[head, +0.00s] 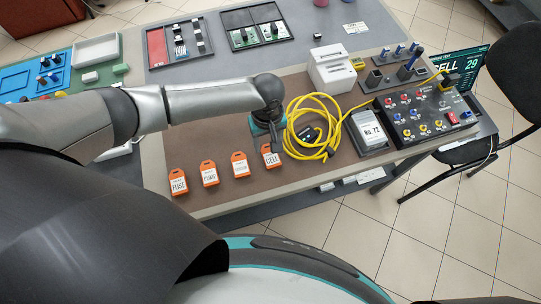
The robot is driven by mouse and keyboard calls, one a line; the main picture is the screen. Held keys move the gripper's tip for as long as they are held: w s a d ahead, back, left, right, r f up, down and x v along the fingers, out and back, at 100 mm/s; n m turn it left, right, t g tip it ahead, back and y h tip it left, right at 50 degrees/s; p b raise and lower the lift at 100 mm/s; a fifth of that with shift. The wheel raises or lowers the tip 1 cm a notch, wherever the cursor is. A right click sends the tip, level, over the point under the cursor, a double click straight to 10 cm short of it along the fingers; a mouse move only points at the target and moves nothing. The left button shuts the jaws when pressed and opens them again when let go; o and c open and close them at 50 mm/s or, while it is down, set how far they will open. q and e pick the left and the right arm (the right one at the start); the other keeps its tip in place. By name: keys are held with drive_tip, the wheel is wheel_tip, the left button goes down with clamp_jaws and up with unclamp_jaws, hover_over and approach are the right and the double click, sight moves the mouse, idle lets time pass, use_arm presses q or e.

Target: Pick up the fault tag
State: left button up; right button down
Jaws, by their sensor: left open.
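Several orange tags with white labels lie in a row near the front edge of the brown work mat. They are a FUSE tag (179,183), a PUMP tag (209,174), a third tag (240,165) whose label is too small to read, and a CELL tag (271,160). My left gripper (274,148) points down right at the CELL tag and partly covers its top. It is open; I cannot tell whether its fingers are around the tag. My right gripper is not in view.
A coiled yellow cable (318,140) lies just right of the gripper. Beyond it are a box marked No. 72 (369,134), a panel of coloured knobs (425,113) and a screen reading CELL 29 (452,66). A white box (330,69) stands behind.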

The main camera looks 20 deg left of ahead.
use_arm(q)
wheel_tip(320, 180, down, 2)
drive_tip(key=shift+f, duration=0.15)
clamp_jaws()
idle(0.5)
